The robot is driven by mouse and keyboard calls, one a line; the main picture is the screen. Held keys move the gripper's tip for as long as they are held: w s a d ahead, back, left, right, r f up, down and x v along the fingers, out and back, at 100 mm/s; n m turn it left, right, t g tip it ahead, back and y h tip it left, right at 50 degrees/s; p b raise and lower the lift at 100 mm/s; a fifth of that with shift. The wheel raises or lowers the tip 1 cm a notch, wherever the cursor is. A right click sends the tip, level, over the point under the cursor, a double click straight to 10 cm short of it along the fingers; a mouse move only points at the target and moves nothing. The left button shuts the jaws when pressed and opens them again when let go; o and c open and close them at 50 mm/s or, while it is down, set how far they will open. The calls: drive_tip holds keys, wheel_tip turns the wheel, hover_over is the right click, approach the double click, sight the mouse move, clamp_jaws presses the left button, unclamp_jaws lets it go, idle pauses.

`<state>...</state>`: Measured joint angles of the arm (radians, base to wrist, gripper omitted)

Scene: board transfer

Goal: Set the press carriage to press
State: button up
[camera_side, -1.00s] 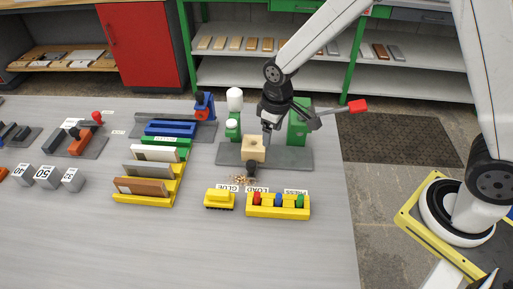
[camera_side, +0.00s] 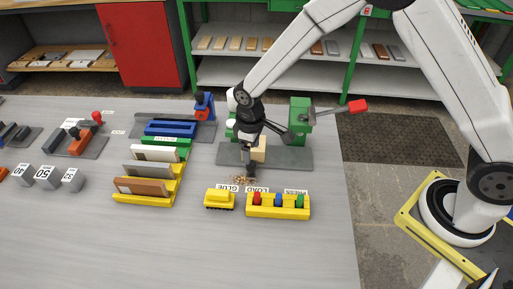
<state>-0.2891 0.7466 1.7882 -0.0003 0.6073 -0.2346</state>
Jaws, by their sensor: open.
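The press has a grey base plate (camera_side: 295,157), a green right post (camera_side: 299,118) and a lever with a red handle (camera_side: 357,106). The carriage, with a pale wooden block (camera_side: 260,150), is at the middle of the base, behind the LOAD label (camera_side: 257,189). The GLUE label lies left of it and the PRESS label (camera_side: 296,191) right. My gripper (camera_side: 250,163) is open, pointing down at the front of the carriage by its dark knob. It hides part of the block and the left green post. I cannot tell whether it touches the knob.
In front are a small yellow block (camera_side: 219,199) and a yellow holder (camera_side: 278,211) with red, blue and green pieces. A yellow rack (camera_side: 147,199) with boards stands to the left, and grey weights (camera_side: 47,177) beyond it. The front of the table is clear.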

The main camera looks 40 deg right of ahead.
sight(253, 155)
drive_tip(key=shift+f, duration=2.75)
clamp_jaws()
